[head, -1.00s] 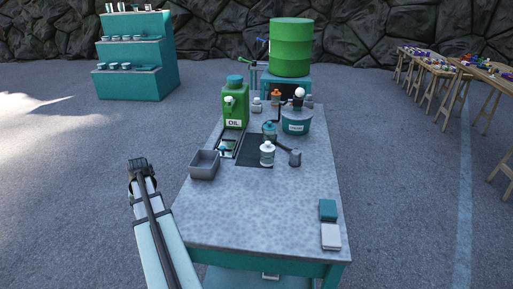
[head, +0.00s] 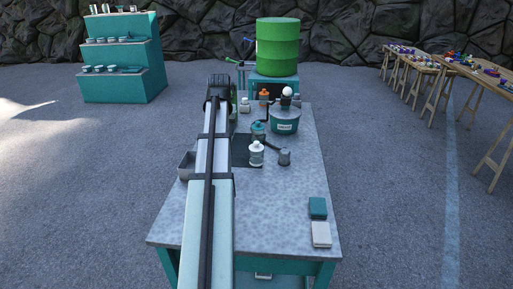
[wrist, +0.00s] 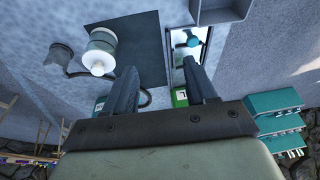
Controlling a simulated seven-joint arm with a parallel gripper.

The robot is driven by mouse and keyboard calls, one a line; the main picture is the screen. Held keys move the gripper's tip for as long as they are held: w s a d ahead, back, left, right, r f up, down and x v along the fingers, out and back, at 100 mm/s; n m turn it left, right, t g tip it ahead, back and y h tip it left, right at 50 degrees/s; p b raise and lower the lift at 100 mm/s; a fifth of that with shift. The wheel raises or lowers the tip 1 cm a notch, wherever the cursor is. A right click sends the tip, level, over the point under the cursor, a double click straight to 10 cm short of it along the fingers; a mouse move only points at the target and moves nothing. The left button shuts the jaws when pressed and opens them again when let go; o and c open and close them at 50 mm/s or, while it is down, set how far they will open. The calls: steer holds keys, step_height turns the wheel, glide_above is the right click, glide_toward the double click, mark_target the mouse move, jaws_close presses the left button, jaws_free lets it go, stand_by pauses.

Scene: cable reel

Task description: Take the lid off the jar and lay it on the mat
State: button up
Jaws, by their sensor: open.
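A white jar (head: 256,156) with a white knobbed lid (head: 256,144) stands upright near the dark mat's right edge; it also shows at the upper left of the wrist view (wrist: 103,42). The flat dark mat (head: 241,157) is partly hidden by my arm in the head view and lies bare in the wrist view (wrist: 140,40). My gripper (head: 217,82) reaches over the bench's left side. In the wrist view its fingers (wrist: 160,84) are spread with nothing between them, to the right of the jar and apart from it.
A grey bin (head: 185,165) is at the left edge. Two blocks (head: 318,207) lie front right; the front middle is clear.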

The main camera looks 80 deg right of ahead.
steer(key=s+d+r+m+g, duration=0.1)
steer(key=s+r, duration=0.4)
steer(key=s, duration=0.6)
glide_above(257, 142)
steer(key=a, duration=0.2)
steer(key=shift+h, duration=0.4)
step_height(257, 142, down, 8)
steer(key=shift+f, duration=0.1)
steer(key=shift+a+x, duration=0.2)
steer(key=shift+x, duration=2.4)
steer(key=shift+w+f, duration=0.1)
steer(key=shift+w, duration=0.05)
jaws_close()
